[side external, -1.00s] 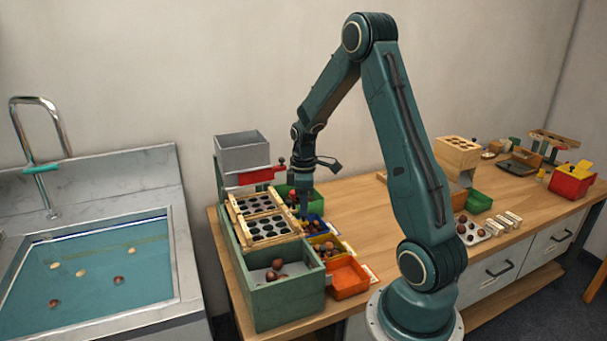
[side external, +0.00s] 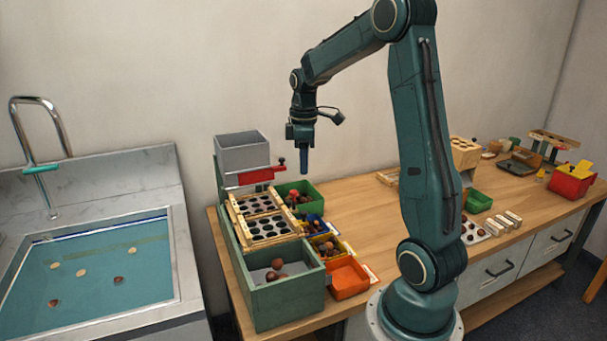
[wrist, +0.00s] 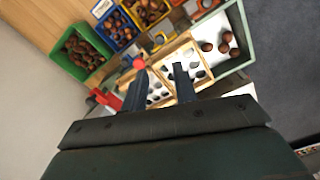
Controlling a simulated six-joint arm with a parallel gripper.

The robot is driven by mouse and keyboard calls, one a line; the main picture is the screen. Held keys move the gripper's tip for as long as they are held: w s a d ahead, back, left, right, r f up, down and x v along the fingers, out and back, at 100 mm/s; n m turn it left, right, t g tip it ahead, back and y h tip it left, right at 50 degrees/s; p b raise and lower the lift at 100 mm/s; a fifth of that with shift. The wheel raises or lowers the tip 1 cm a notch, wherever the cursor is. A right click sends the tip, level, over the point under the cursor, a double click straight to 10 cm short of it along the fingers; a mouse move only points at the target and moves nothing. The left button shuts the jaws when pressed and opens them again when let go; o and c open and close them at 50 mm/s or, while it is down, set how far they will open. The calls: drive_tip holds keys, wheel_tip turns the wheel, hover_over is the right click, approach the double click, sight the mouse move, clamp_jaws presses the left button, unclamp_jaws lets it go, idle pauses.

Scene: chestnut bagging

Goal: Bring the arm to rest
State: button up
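My gripper (side external: 305,162) hangs pointing down in the air above the sorting station, clear of the bins and box below. In the wrist view its two fingers (wrist: 160,72) are apart, with nothing between them but the view of the station beneath. The green box (side external: 287,303) holds a few chestnuts at its front. Wooden-framed plates with holes (side external: 268,229) lie on it. A grey hopper (side external: 243,157) stands at its back, with a red slide (side external: 255,176) below it.
Green (side external: 318,193), blue, yellow and orange (side external: 348,280) bins stand right of the box; all but the orange one show chestnuts. A sink (side external: 100,262) with several floating pieces is at left. A red bin (side external: 571,183) stands far right. The middle of the worktop is mostly clear.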

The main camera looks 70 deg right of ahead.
drive_tip(key=shift+a+r, duration=0.1)
idle(0.3)
drive_tip(key=s+a+r+m+t+h, duration=0.1)
drive_tip(key=s+a+r, duration=0.1)
drive_tip(key=a+r, duration=0.35)
drive_tip(key=s+a+r+m+t, duration=0.1)
drive_tip(key=a+r, duration=0.1)
drive_tip(key=a, duration=0.7)
drive_tip(key=s+a+m+t+y, duration=0.1)
drive_tip(key=s+a+m+t, duration=0.1)
drive_tip(key=s+a, duration=0.8)
drive_tip(key=shift+s+a+m+t, duration=0.3)
drive_tip(key=shift+s+a+t, duration=0.15)
drive_tip(key=shift+t, duration=0.35)
drive_tip(key=shift+f, duration=0.1)
